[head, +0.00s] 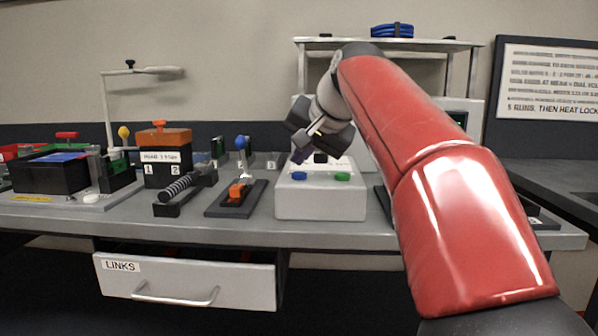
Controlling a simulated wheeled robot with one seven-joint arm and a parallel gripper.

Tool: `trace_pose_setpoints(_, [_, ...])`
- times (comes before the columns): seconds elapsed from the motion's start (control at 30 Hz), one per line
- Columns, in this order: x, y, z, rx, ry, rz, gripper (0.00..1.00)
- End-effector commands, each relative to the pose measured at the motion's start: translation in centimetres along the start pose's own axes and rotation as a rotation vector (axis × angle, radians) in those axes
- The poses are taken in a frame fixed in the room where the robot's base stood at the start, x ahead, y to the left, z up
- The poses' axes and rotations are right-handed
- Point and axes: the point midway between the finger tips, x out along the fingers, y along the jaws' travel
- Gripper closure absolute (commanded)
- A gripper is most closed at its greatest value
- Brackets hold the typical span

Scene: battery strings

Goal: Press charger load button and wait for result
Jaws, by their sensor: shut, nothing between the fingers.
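A white box (320,204) with a sloped top stands on the bench near its front edge. A blue button (299,175) and a green button (342,176) sit on its front part, and a small black part (320,157) is on its upper face. I cannot read which button is the charger load button. My gripper (300,156) is shut and empty, just above the upper left of the box, pointing down. I cannot tell whether it touches the box. My red arm comes in from the right and hides what is behind the box's right side.
Left of the box are a black tray with an orange part (239,191), a coil on a black stand (182,187) and an orange-topped black block (165,150). A drawer labelled LINKS (190,279) is below the bench. A shelf (390,43) with blue cable stands behind.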

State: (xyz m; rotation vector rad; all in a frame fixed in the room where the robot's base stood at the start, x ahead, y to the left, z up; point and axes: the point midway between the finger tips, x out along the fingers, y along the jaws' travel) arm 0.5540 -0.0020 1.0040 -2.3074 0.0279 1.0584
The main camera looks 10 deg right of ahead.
Motion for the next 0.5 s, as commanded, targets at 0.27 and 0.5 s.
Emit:
trace_pose_setpoints(0.27, [-1.1,-0.8,-0.8,0.0,0.0,0.0,1.0])
trace_pose_setpoints(0.5, [-2.5,-1.9,-1.9,-0.001,0.001,-0.002,1.0])
